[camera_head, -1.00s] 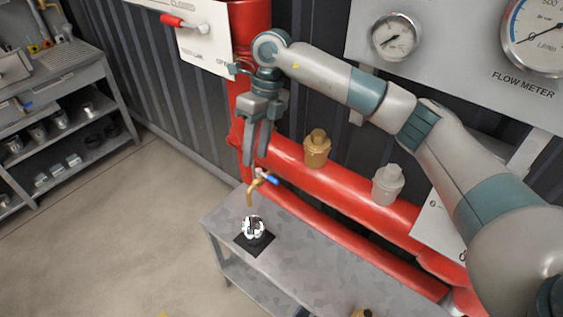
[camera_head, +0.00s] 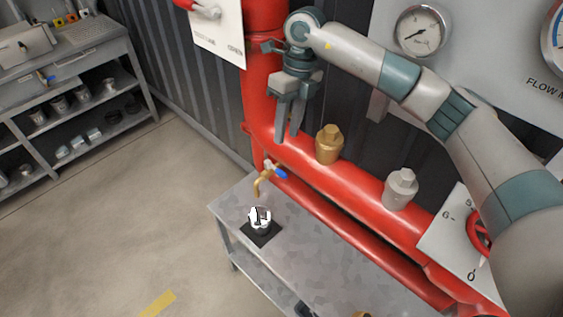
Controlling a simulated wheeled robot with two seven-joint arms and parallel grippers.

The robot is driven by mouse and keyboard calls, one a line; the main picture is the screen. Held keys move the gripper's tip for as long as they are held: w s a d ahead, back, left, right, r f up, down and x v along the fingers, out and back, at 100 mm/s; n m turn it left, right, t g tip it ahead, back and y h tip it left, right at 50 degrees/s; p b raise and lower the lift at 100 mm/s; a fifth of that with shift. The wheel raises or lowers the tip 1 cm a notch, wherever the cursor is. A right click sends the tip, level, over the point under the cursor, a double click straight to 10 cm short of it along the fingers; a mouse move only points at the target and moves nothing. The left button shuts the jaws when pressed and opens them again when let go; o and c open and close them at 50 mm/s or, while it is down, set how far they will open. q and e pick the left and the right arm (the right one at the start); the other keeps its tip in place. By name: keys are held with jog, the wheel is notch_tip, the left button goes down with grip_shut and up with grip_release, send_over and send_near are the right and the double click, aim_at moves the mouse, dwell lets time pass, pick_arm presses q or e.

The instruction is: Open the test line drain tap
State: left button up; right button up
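The drain tap (camera_head: 260,185) is a small brass tap with a bent spout on the red pipework, above the left end of a grey metal table. Its blue handle (camera_head: 280,173) sticks out to the right. A shiny metal cup (camera_head: 259,217) stands on a dark square mat below the spout. My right gripper (camera_head: 287,139) hangs in front of the red riser, fingers pointing down, above the tap and slightly right of it. Its fingers are apart with nothing between them, and it does not touch the handle. My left gripper is out of view.
A thick red pipe (camera_head: 358,188) with a brass fitting (camera_head: 329,143) and a grey fitting (camera_head: 401,188) runs right of the gripper. The grey table (camera_head: 310,255) is mostly bare. A shelf unit (camera_head: 75,95) stands left. A pressure gauge (camera_head: 420,31) hangs behind my arm.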

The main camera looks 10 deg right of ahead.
aim_at(280, 170)
jog(key=f+p, duration=0.1)
jog(key=f, duration=0.2)
jog(key=s+a+f+p, duration=0.1)
jog(key=f+p, duration=0.1)
jog(key=f, duration=0.1)
jog(key=f+p, duration=0.1)
jog(key=f, duration=0.3)
jog(key=shift+s+a+p, duration=0.15)
jog(key=shift+a+p, duration=0.2)
jog(key=shift+a, duration=0.05)
jog(key=shift+f, duration=0.5)
grip_shut()
